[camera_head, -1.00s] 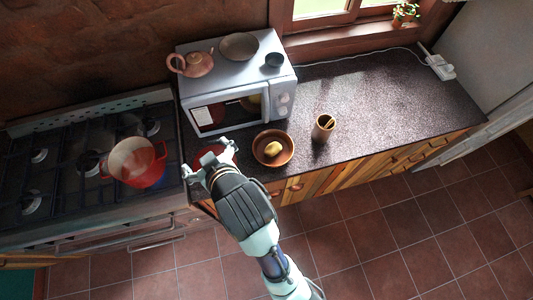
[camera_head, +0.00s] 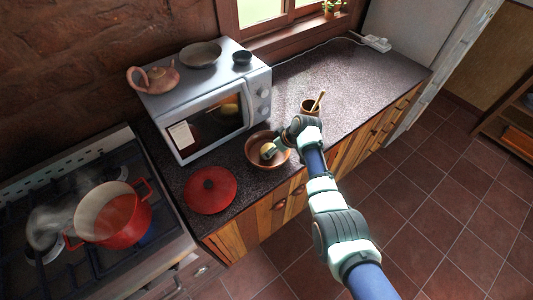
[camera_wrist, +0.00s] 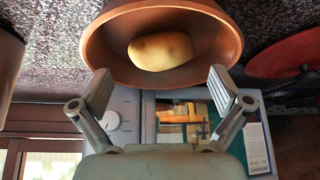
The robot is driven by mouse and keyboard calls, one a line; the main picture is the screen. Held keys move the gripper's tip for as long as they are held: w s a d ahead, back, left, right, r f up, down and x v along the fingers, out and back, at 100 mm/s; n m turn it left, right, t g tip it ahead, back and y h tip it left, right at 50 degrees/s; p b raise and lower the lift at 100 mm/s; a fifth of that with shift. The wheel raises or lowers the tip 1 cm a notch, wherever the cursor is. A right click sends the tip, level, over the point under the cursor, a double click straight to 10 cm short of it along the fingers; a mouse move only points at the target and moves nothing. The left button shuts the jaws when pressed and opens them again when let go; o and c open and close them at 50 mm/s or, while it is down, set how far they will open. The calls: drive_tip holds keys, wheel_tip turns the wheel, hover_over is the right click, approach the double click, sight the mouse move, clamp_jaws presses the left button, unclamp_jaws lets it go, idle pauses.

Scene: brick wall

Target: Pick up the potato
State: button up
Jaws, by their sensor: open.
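The potato (camera_head: 268,151) is a pale yellow lump lying in a brown bowl (camera_head: 252,158) on the dark counter, in front of the microwave. In the wrist view the potato (camera_wrist: 160,51) rests inside the bowl (camera_wrist: 104,40), just beyond my fingertips. My gripper (camera_wrist: 163,88) is open with its two fingers spread and nothing between them. In the head view my gripper (camera_head: 277,146) is at the right side of the bowl and partly covers the potato and the bowl's rim. I cannot tell whether a finger touches the bowl.
A cup with a wooden utensil (camera_head: 310,107) stands close behind my gripper. The microwave (camera_head: 208,108) carries a teapot (camera_head: 153,79), a plate and a small dark bowl. A red lid (camera_head: 210,190) lies left of the bowl, and a red pot (camera_head: 113,214) steams on the stove.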

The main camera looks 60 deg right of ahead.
sight(269, 148)
drive_tip(key=b+x, duration=0.3)
drive_tip(key=x, duration=0.2)
drive_tip(key=shift+w+f, duration=0.1)
drive_tip(key=shift+f, duration=0.05)
drive_tip(key=c, duration=1)
drive_tip(key=shift+o, duration=0.2)
wheel_tip(269, 148, up, 20)
drive_tip(key=p, duration=0.4)
drive_tip(key=w+a+r+p, duration=0.2)
drive_tip(key=w+a+p, duration=0.5)
drive_tip(key=a, duration=0.5)
drive_tip(key=w+a+r+p, duration=0.2)
drive_tip(key=w+a+p, duration=0.55)
drive_tip(key=a, duration=0.55)
drive_tip(key=w+a+f+b, duration=0.2)
drive_tip(key=w+a+b, duration=0.4)
drive_tip(key=a, duration=0.5)
drive_tip(key=w+a+f+b, duration=0.3)
drive_tip(key=w+a+b, duration=0.4)
drive_tip(key=a, duration=0.5)
drive_tip(key=shift+w+b, duration=0.3)
drive_tip(key=shift+w, duration=0.2)
